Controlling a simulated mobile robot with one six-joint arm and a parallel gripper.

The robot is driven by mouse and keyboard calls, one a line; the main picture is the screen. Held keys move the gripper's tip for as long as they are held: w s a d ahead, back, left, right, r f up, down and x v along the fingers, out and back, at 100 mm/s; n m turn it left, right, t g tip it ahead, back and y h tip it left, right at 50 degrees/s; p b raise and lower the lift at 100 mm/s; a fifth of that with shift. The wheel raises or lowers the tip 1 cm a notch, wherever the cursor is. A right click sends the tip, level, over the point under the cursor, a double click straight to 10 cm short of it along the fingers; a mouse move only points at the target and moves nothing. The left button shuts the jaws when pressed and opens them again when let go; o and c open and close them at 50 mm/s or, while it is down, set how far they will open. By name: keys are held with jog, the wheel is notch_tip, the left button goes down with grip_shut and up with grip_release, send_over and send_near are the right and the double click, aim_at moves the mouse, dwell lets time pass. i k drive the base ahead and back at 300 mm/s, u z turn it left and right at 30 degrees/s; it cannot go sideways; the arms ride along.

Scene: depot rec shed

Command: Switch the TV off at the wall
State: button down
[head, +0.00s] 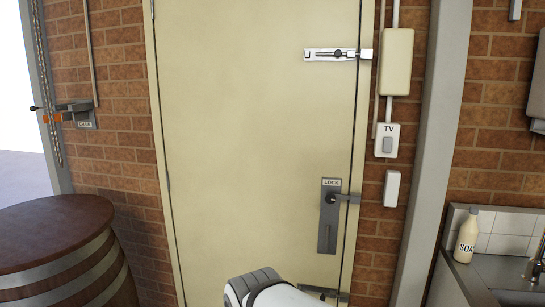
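The TV wall switch (386,140) is a white plate labelled "TV" with a grey rocker (388,145). It is mounted on the brick wall just right of the door, in the head view. Whether the rocker is on or off cannot be made out. Nothing covers the switch. A white and grey part of my arm shows at the bottom middle, below and left of the switch and well apart from it. My gripper's fingers cannot be seen. No TV is in view.
A cream door (255,140) has a bolt (335,54) and a "LOCK" handle (330,215). A cream box (396,62) is above the switch, a small white box (392,188) below. A grey post (436,150) stands right. A barrel (60,235) is left, soap bottle (467,236) right.

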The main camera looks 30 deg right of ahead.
aim_at(387, 141)
jog(key=z, duration=0.7)
jog(key=i, duration=1.15)
jog(key=z, duration=0.65)
jog(key=k, duration=0.85)
jog(key=z, duration=0.15)
jog(key=i, duration=0.9)
jog(key=u, duration=0.05)
